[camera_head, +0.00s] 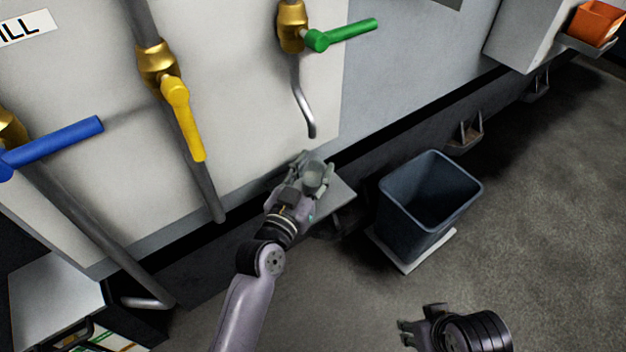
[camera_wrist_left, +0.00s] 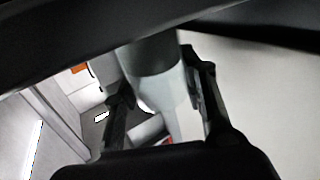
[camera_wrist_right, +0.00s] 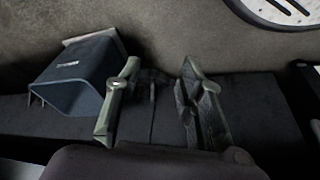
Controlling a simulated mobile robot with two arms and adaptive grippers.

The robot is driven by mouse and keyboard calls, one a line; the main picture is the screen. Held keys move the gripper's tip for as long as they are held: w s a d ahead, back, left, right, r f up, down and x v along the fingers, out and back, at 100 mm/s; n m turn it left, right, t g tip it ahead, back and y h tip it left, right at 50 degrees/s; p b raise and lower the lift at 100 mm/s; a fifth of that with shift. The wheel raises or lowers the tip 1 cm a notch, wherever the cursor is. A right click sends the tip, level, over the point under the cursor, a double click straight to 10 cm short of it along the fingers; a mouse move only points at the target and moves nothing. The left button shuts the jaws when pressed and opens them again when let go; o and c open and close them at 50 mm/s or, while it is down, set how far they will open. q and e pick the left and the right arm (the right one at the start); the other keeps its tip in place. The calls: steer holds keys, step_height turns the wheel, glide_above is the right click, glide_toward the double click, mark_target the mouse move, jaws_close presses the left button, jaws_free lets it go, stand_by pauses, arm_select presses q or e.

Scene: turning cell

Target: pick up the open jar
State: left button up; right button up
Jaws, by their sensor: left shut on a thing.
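The open jar (camera_head: 316,174) is a small grey cylinder with its round mouth facing up in the head view. My left gripper (camera_head: 309,178) is closed around it, above or at a small light grey shelf (camera_head: 338,192); I cannot tell whether the jar touches the shelf. In the left wrist view the jar (camera_wrist_left: 152,72) is between the two fingers, partly cut off by dark parts of my gripper. My right gripper (camera_head: 416,328) is near the bottom edge of the head view. In the right wrist view its fingers (camera_wrist_right: 158,98) are apart with nothing between them.
A dark blue bin (camera_head: 398,215) stands on a pale base right of the shelf. Pipes with a green lever (camera_head: 345,34), a yellow lever (camera_head: 184,118) and a blue lever (camera_head: 55,143) hang on the wall. The green one's spout ends just above the jar. Floor at right is clear.

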arm_select(q)
steer(key=shift+c, duration=1.1)
steer(key=shift+r, duration=0.15)
